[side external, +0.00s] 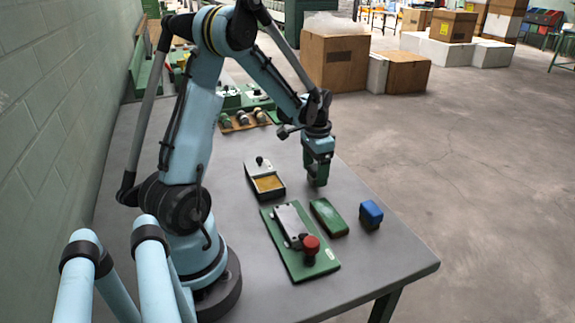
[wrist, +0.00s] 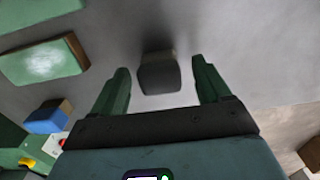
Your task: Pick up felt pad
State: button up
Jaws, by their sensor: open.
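A small dark grey block with a brownish strip along its far edge (wrist: 158,77) lies on the table in the wrist view; it may be the felt pad, but I cannot be sure. My gripper (wrist: 160,82) is open, with one green finger to each side of this block and clear gaps between. I cannot tell the height of the fingertips over it. In the side view my gripper (side external: 318,184) points down near the table's right edge, and the dark block is hidden there.
A green block (side external: 329,217), a blue block (side external: 371,213) and a green board with a red knob (side external: 299,259) lie nearer the side camera. A tray with a yellow-brown inset (side external: 268,184) is left of my gripper. Bare grey table (side external: 365,262) surrounds them.

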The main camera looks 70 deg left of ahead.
aim_at(316, 168)
jog(key=c, duration=1)
jog(key=shift+c, duration=0.2)
jog(key=shift+r, duration=0.5)
notch_tip(316, 168, up, 4)
jog(key=shift+d+f, duration=0.15)
jog(key=shift+f, duration=0.1)
jog(key=d+r, duration=0.6)
jog(key=d, duration=0.5)
jog(key=shift+w+d+r, duration=0.15)
jog(key=shift+d+r, duration=0.05)
jog(key=shift+r, duration=0.05)
